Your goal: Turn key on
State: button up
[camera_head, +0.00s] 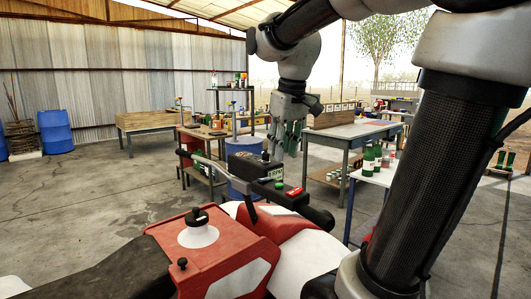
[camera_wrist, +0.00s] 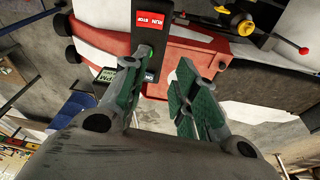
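My gripper (camera_head: 287,150) hangs above the handlebar of a red and white vehicle in the head view. In the wrist view my gripper (camera_wrist: 166,62) has its green-padded fingers apart, with nothing between them. I cannot make out the key clearly; the left finger covers part of the panel.
A green RPM display (camera_head: 275,173) is beside the panel. The vehicle's red body (camera_head: 225,262) with a black-topped cap (camera_head: 198,228) lies in front. A table with green bottles (camera_head: 368,160) stands at right, and workbenches (camera_head: 350,131) behind. Open floor lies at left.

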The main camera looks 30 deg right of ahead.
jog(key=w+d+r+g, duration=0.2)
jog(key=w+d, duration=0.2)
jog(key=w, duration=0.9)
jog(key=n, duration=0.1)
send_near(266, 157)
jog(key=shift+w+d+f+g, duration=0.15)
jog(key=shift+w+g, duration=0.15)
jog(key=shift+w, duration=0.2)
jog(key=shift+w+f, duration=0.15)
notch_tip(266, 157, down, 7)
jog(key=shift+f, duration=0.25)
grip_shut()
